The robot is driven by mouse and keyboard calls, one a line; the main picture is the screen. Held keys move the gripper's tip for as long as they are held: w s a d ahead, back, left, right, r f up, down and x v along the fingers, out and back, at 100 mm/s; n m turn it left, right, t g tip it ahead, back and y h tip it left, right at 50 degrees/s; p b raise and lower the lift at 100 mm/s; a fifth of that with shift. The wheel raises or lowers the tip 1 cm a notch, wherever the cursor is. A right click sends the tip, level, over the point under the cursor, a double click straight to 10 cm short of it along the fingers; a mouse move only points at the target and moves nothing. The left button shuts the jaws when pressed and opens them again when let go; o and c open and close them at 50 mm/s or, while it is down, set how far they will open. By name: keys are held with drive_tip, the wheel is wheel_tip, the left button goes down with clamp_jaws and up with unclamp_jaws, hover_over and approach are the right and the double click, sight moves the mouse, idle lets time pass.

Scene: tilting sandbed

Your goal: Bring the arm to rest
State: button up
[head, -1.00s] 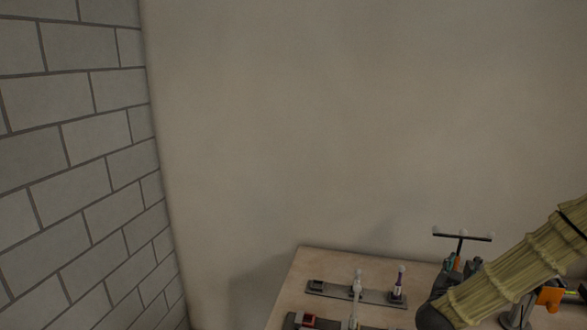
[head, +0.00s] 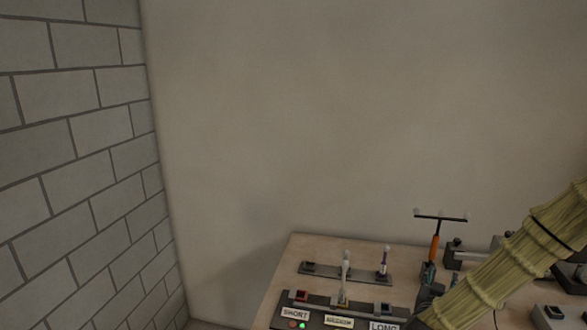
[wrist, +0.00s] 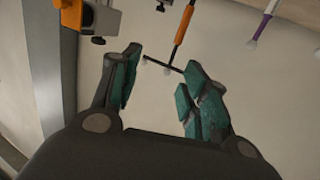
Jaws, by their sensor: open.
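My gripper (wrist: 158,85) shows in the wrist view with its teal-padded fingers spread apart and nothing between them. In the head view my arm, in a ribbed tan sleeve, comes in from the right edge, and my gripper (head: 428,283) is partly hidden at its lower end, over the table. Beyond the fingers in the wrist view is a T-shaped tool with an orange grip (wrist: 183,25) and a dark crossbar. The same tool shows in the head view (head: 435,247), clear of the fingers as far as I can tell.
The wooden table (head: 285,270) holds a dark rack (head: 320,270) with a purple-and-white stick (head: 383,262). In front is a panel with SHORT (head: 295,314) and LONG (head: 384,326) labels and a lit green light. Grey fixtures stand at right. A plain wall rises behind; a block wall (head: 75,150) is at left.

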drive_tip(key=s+a+f+n+y, duration=0.1)
drive_tip(key=a+f, duration=0.1)
drive_tip(key=f, duration=0.1)
drive_tip(key=s+a+f+n+y, duration=0.1)
drive_tip(key=s+a+f+y, duration=0.1)
drive_tip(key=f, duration=0.2)
drive_tip(key=s+a+f+g+y, duration=0.1)
drive_tip(key=a+f, duration=0.2)
drive_tip(key=f, duration=0.1)
drive_tip(key=shift+s+a+f+n+y, duration=0.1)
drive_tip(key=shift+s+f+n+y, duration=0.05)
drive_tip(key=shift+s+n+y, duration=0.2)
drive_tip(key=s+a+f+n+g+y, duration=0.2)
drive_tip(key=s+a+f+g, duration=0.25)
drive_tip(key=s+f, duration=0.65)
drive_tip(key=s+a+f+n+g+y, duration=0.1)
drive_tip(key=s+a+f+g+y, duration=0.4)
drive_tip(key=s+f, duration=0.6)
drive_tip(key=s+a+g+h, duration=0.1)
drive_tip(key=s+g+h, duration=0.15)
drive_tip(key=s, duration=1.45)
wheel_tip(320, 180, down, 11)
drive_tip(key=b, duration=1)
drive_tip(key=shift+r+n+g, duration=0.2)
drive_tip(key=shift+n+g, duration=0.15)
drive_tip(key=shift+g, duration=0.05)
drive_tip(key=shift+w, duration=0.1)
